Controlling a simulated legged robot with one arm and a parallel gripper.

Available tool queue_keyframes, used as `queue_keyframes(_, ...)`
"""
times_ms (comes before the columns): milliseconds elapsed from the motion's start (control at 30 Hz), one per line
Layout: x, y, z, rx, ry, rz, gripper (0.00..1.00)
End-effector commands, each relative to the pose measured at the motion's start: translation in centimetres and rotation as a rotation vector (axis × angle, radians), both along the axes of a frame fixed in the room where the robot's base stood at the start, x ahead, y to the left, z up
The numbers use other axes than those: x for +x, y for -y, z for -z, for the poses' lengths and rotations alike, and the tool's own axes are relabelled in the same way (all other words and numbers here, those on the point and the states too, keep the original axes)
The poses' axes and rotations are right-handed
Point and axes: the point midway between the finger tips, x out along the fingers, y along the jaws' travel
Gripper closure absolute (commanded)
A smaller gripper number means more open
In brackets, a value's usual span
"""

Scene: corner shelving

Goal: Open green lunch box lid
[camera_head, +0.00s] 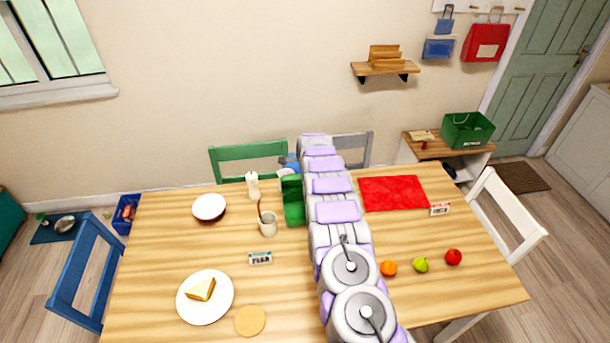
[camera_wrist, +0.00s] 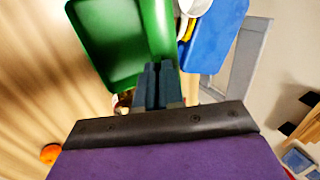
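The green lunch box (camera_head: 295,214) is on the table, just left of my arm, which hides part of it. A darker green part (camera_head: 291,184) rises at its far end and looks like a raised lid. In the wrist view a green hollow part of the lunch box (camera_wrist: 122,45) shows its inside and rim; I cannot tell whether this is the lid or the base. My gripper (camera_wrist: 158,68) has its two dark fingers together at the edge of this green part, with nothing seen between them. Contact is unclear.
A blue object (camera_wrist: 215,38) and a white cup (camera_wrist: 194,6) are close to the fingers. A mug (camera_head: 268,226) and a white bottle (camera_head: 253,185) stand left of the box. A red mat (camera_head: 394,193) lies right of my arm. Chairs surround the table.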

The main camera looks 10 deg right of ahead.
Motion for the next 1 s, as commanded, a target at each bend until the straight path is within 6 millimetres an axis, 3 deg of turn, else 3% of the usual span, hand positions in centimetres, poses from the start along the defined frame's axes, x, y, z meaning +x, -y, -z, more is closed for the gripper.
queue_keyframes(300, 0.1, 0.0, 0.0, 0.0, 0.001, 0.0, 0.67)
queue_keyframes(667, -0.1, 0.0, -0.5, 0.0, 0.001, 0.0, 0.67)
queue_keyframes(1000, -1.4, 0.0, -4.0, 0.001, 0.004, 0.001, 0.67)
